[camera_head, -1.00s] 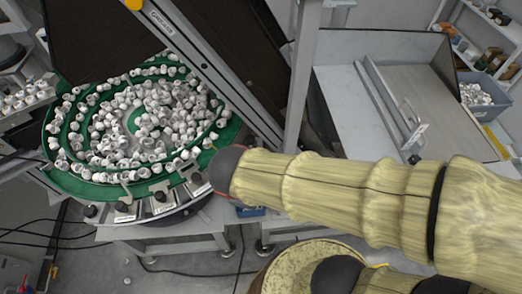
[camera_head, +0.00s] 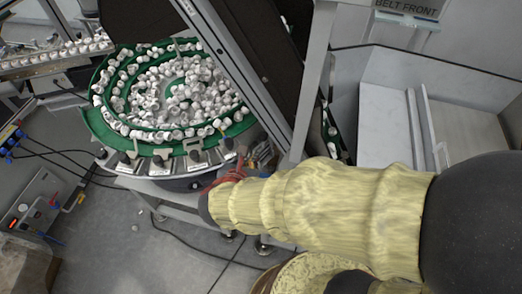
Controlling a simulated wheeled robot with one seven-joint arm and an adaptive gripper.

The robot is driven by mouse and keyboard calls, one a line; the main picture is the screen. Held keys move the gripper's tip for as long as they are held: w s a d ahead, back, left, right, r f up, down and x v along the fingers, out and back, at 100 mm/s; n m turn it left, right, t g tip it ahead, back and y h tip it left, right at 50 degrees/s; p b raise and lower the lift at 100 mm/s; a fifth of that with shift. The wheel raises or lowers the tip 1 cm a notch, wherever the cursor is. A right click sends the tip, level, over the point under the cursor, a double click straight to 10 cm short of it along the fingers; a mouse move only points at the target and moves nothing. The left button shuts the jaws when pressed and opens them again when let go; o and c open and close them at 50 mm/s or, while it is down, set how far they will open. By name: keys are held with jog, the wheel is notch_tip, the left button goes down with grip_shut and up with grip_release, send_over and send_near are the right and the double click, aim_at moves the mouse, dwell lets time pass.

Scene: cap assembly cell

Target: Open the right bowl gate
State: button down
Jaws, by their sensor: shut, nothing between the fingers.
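The green feeder bowl (camera_head: 105,133) stands at the left, full of white caps. Along its front rim are several small metal gate-like fittings with dark knobs; the rightmost one (camera_head: 228,147) is close to the end of my arm. Part of a second green rim (camera_head: 335,140) shows behind the post; its gate is hidden. I cannot tell which fitting is the named gate, or its state. My gripper (camera_head: 262,156) shows only in part beyond my sleeved forearm, just right of the front rim. It is shut and empty. Its fingertips are hard to make out, and I cannot tell whether it touches anything.
A slanted metal beam (camera_head: 225,60) and an upright post (camera_head: 312,85) stand right of the bowl. A pale worktop (camera_head: 385,125) is at the right. A control box (camera_head: 35,210) with cables stands at the lower left. Grey floor (camera_head: 130,255) is open in front.

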aim_at(261, 140)
jog(key=b+x, duration=0.3)
jog(key=x, duration=0.7)
jog(key=shift+d, duration=0.1)
notch_tip(261, 140, up, 5)
jog(key=p, duration=0.3)
jog(key=shift+f, duration=0.2)
dwell(0.3)
